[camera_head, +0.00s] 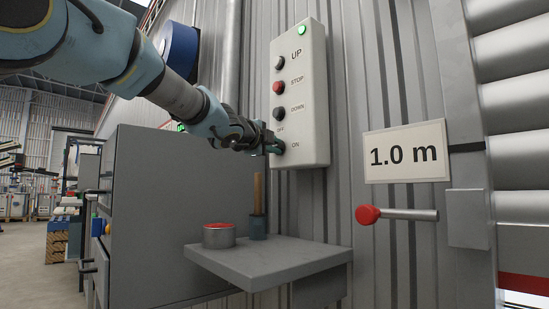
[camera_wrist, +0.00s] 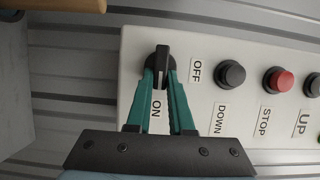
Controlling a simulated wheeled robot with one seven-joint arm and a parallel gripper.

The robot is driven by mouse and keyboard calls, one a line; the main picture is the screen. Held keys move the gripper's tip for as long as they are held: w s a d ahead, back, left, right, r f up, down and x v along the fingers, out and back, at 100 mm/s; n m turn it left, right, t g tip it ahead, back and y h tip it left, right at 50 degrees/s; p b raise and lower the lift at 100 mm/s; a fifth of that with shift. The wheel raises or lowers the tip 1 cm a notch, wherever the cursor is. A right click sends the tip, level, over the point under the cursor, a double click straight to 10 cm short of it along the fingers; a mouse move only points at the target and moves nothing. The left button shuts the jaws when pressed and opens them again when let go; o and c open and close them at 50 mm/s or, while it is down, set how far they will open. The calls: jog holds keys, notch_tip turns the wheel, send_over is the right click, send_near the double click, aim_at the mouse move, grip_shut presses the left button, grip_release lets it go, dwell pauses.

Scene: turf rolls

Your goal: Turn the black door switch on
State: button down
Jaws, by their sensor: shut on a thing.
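The black door switch (camera_wrist: 162,55) is a small turning knob at the bottom of a pale control box (camera_head: 315,110) on the corrugated wall. Labels OFF and ON stand beside it. In the wrist view its long bar runs up and down the picture, in line with the ON label (camera_wrist: 157,114) and not toward the OFF label (camera_wrist: 197,71). My gripper (camera_wrist: 165,75) has its two green fingers on either side of the bar, shut on it. In the head view my gripper (camera_head: 272,147) reaches the box from the left and hides most of the switch.
Black DOWN (camera_head: 279,114), red STOP (camera_head: 278,87) and black UP (camera_head: 280,63) buttons sit above the switch, below a lit green lamp (camera_head: 301,30). A shelf (camera_head: 275,268) below carries a red-topped tin (camera_head: 218,237) and a wooden-handled tool (camera_head: 258,222). A red-knobbed lever (camera_head: 368,214) juts out right.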

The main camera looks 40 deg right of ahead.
dwell(0.4)
jog(key=shift+f, duration=0.1)
jog(key=c, duration=0.8)
grip_release()
jog(key=v, duration=1)
jog(key=shift+a, duration=0.35)
jog(key=shift+s, duration=0.15)
